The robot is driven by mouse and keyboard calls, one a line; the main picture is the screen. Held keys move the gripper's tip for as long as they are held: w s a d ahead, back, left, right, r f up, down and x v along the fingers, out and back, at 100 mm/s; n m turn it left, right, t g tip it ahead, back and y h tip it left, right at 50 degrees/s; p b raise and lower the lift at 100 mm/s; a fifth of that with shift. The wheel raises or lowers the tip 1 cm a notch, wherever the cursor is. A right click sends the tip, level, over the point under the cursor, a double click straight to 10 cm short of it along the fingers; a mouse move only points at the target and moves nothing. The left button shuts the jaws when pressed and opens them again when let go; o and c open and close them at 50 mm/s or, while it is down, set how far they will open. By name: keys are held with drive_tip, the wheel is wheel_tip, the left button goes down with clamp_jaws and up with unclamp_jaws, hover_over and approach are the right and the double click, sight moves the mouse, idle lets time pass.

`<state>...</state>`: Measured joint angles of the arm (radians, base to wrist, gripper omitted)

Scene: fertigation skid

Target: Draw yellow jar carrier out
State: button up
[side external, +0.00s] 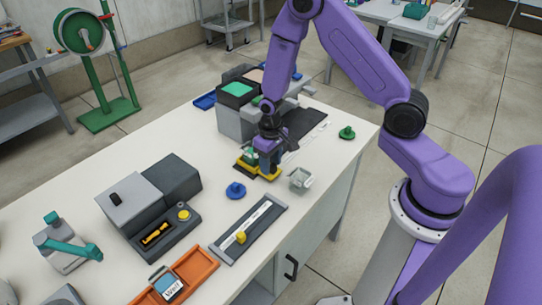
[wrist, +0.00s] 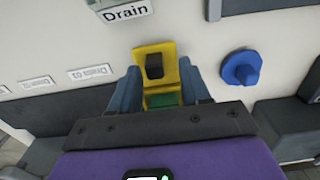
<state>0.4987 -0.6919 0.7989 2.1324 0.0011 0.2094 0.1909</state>
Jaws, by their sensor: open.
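The yellow jar carrier (side external: 269,175) sits on the white bench, low beneath my gripper (side external: 267,158). In the wrist view the yellow carrier (wrist: 169,52) has a dark block at its upper part and a green patch nearer me. My gripper (wrist: 157,88) is open, with its two blue-grey fingers on either side of the carrier's near part. I cannot tell whether the fingers touch it. The gripper hides part of the carrier in both views.
A blue knob (side external: 235,190) stands close by, left of the carrier. A small pale open bin (side external: 300,178) is to its right. A grey unit with a green top (side external: 237,89) stands behind. A slider panel (side external: 249,229) lies in front.

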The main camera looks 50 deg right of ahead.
wheel_tip(320, 180, up, 17)
drive_tip(key=shift+r, duration=0.2)
idle(0.6)
drive_tip(key=s+a+r+n, duration=0.2)
drive_tip(key=s+n, duration=0.4)
drive_tip(key=s, duration=0.7)
drive_tip(key=s+a+r+n, duration=0.3)
drive_tip(key=s+n, duration=0.3)
drive_tip(key=s, duration=0.6)
drive_tip(key=shift+s+a+n, duration=0.3)
drive_tip(key=shift+s+a, duration=0.1)
